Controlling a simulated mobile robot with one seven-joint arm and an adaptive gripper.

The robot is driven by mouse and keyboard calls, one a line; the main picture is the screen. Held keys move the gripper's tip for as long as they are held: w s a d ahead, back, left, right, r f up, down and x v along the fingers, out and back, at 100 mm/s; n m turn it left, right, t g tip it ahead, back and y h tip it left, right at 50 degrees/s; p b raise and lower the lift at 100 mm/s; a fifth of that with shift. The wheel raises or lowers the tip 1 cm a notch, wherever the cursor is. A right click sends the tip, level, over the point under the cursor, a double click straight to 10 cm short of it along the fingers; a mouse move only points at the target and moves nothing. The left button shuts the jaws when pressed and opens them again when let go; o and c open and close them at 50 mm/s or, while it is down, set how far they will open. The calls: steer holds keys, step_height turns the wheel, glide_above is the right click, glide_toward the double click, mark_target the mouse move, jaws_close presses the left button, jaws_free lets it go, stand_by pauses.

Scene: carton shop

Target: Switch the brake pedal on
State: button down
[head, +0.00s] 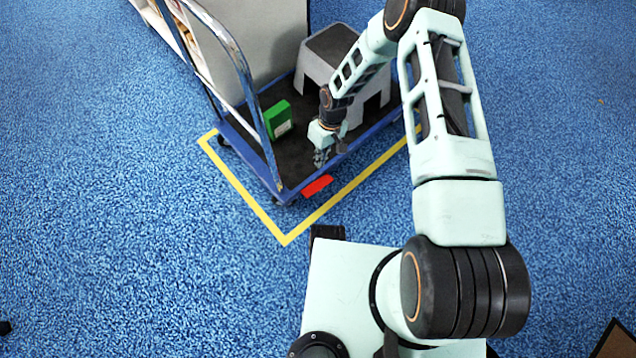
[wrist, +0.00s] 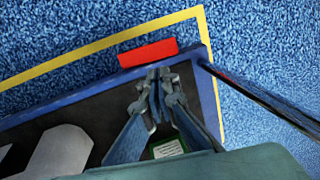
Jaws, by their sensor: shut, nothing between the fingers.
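The brake pedal is a red flat plate (head: 317,186) on the near long side of the blue-edged cart (head: 352,146), close to its front corner. In the wrist view the red pedal (wrist: 148,53) sticks out past the blue rim. My gripper (head: 321,160) is above the cart's dark deck, just inboard of the rim and a little short of the pedal. In the wrist view its fingertips (wrist: 157,75) are together and empty, close to the blue rim beside the pedal. I cannot tell how high they are above it. Whether the pedal is pressed is unclear.
A green box (head: 278,119) and a grey step stool (head: 330,50) stand on the deck. The cart's metal handle (head: 240,66) rises at its left end. Yellow floor tape (head: 245,197) runs around the cart. The blue floor in front is clear.

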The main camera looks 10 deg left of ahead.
mark_target(307, 192)
steer(key=shift+s+a+f, duration=0.4)
steer(key=shift+a+f, duration=0.3)
steer(key=f+b, duration=0.1)
steer(key=f, duration=0.3)
steer(key=s+a+f+b, duration=0.1)
steer(key=f+b, duration=0.1)
steer(key=f, duration=0.3)
steer(key=s+a+f+b, duration=0.1)
steer(key=f, duration=0.3)
steer(key=shift+s+f, duration=0.25)
steer(key=shift+f, duration=0.05)
